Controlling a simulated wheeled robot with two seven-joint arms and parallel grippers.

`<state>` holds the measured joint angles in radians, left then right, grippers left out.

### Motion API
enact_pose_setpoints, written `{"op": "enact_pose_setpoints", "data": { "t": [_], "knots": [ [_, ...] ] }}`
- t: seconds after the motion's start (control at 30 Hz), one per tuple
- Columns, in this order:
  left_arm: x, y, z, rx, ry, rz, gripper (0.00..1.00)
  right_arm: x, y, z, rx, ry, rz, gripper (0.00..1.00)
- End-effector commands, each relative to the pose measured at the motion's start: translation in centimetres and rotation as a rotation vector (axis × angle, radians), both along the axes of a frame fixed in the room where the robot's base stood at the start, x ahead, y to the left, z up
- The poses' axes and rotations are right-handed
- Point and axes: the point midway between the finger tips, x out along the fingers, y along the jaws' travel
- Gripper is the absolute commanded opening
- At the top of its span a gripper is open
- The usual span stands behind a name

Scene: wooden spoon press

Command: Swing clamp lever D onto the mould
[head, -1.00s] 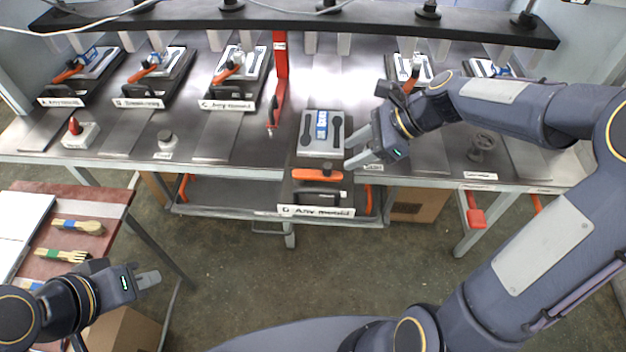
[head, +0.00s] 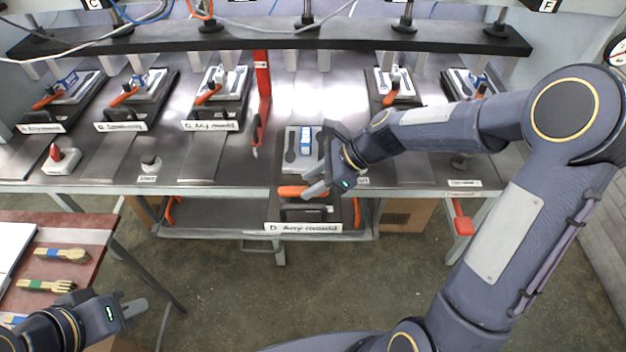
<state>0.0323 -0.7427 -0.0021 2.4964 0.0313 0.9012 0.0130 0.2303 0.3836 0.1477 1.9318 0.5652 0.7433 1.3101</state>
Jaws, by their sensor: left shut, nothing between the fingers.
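The sled labelled D (head: 303,227) stands pulled out at the front of the bench. Its mould (head: 290,147) is a grey block with dark spoon-shaped hollows and a blue patch. The orange clamp lever D (head: 290,191) lies crosswise in front of the mould, not over it. My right gripper (head: 306,183) is open, with its fingertips at the right end of the lever; whether they touch it I cannot tell. The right wrist hides the mould's right side. My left gripper (head: 140,307) is shut and empty, low at the left, away from the bench.
A red upright post (head: 262,90) stands just left of the mould. A black beam (head: 270,37) crosses the back. Other clamped moulds stand to the left (head: 218,92) and right (head: 393,86). A brown side table (head: 85,236) holds wooden cutlery at the left.

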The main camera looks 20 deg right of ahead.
Motion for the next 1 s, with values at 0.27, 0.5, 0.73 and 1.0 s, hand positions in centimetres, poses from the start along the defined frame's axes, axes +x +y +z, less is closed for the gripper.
{"op": "enact_pose_setpoints", "data": {
  "t": [0.27,0.5,0.73,1.0],
  "knots": [
    [0.0,0.0,0.0,0.0,0.0,0.0,0.0,0.0,0.0,0.0,0.0,0.0,0.0,0.01],
    [0.0,0.0,0.0,0.0,0.0,0.0,0.0,0.0,0.0,0.0,0.0,0.0,0.001,0.0],
    [0.0,0.0,0.7,0.0,0.0,0.0,0.0,0.3,-0.1,0.2,0.001,0.002,0.042,0.0],
    [0.0,0.0,2.9,0.0,0.0,0.0,0.0,1.4,-0.4,0.5,0.001,0.002,0.207,0.0]
  ]
}}
